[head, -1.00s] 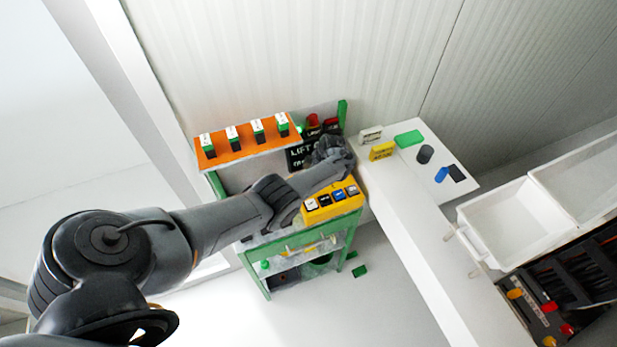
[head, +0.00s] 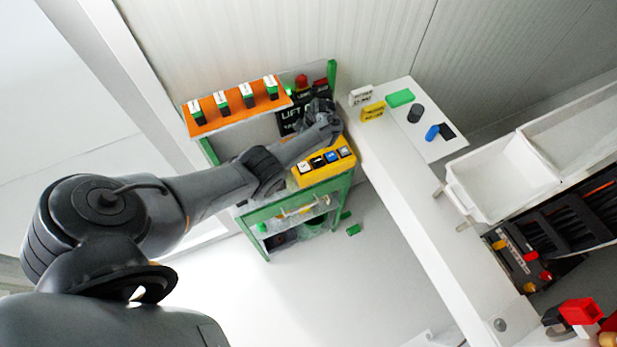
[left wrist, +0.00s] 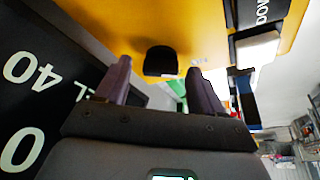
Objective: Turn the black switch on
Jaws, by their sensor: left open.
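A yellow control box (head: 300,179) with a row of switches sits on the green-framed cart; one of its switches, a black switch (head: 317,161), is near the middle of the row. My left gripper (head: 322,112) is at the far side of this box, seen partly from behind in the head view. In the left wrist view the left gripper (left wrist: 160,86) is open, with a black rounded knob (left wrist: 160,62) on a yellow face ahead, between the fingertips and apart from them. I cannot tell whether this knob is the black switch. My right gripper is not in view.
An orange shelf (head: 235,109) with several green-black switches stands behind the arm. A black lettered sign (head: 291,122) is close to the left gripper; its lettering also shows in the left wrist view (left wrist: 35,100). A white ledge (head: 400,215) lies to the right.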

